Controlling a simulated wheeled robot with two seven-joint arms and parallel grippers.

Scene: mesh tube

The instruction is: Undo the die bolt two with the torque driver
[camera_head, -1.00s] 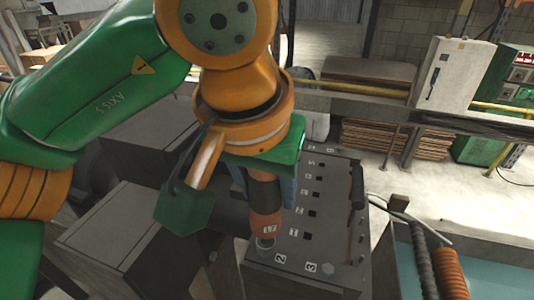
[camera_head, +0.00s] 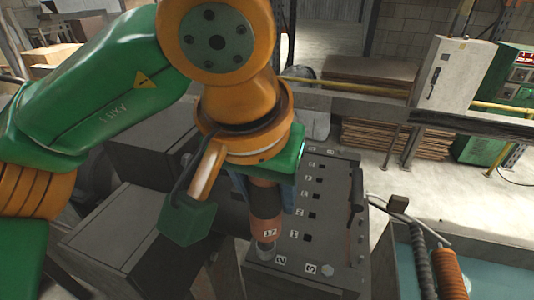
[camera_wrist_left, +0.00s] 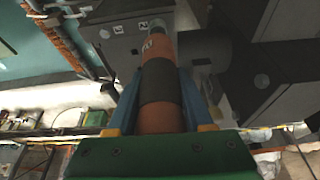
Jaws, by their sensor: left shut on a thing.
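The torque driver (camera_head: 266,205), orange with a black band, stands nearly upright in my left gripper (camera_head: 264,192). The blue fingers are shut on its body, one on each side, as the left wrist view (camera_wrist_left: 160,98) also shows. Its lower end is over die bolt two (camera_head: 266,250), beside the label 2 at the near left corner of the dark die block (camera_head: 318,225). The driver covers part of this bolt; I cannot tell whether it is seated on it. My right gripper is not in view.
Another bolt (camera_head: 327,269) sits by the label 3. A row of numbered square holes runs along the block top, with a dark bar (camera_head: 356,190) at its right edge. Grey boxes (camera_head: 110,235) stand left. A coiled orange hose (camera_head: 447,270) hangs at right.

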